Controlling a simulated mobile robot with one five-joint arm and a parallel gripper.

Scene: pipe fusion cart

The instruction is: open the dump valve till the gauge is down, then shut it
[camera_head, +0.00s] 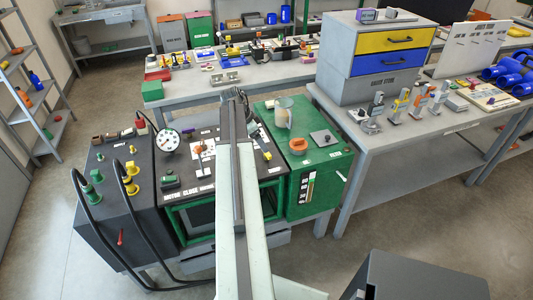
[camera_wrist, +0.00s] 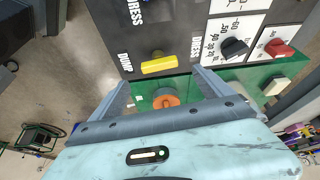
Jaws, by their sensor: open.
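The dump valve's yellow handle (camera_wrist: 160,64) lies crosswise on the black panel beside the DUMP label in the wrist view. In the head view the yellow handle (camera_head: 267,155) shows near the panel's right edge, close to my arm. The white round gauge (camera_head: 169,140) stands at the panel's back left; its needle is too small to read. My gripper (camera_wrist: 161,77) is open and empty. In the wrist view its fingertips are spread to either side of the handle, just below it in the picture; contact is not visible. In the head view my arm hides part of the panel.
An orange knob (camera_wrist: 165,98) on the green box shows between my fingers. A black knob (camera_wrist: 235,47) and a red knob (camera_wrist: 278,47) lie to the right. In the head view, a clear cylinder (camera_head: 283,112) stands on the green box, and black hoses (camera_head: 88,215) loop at the left.

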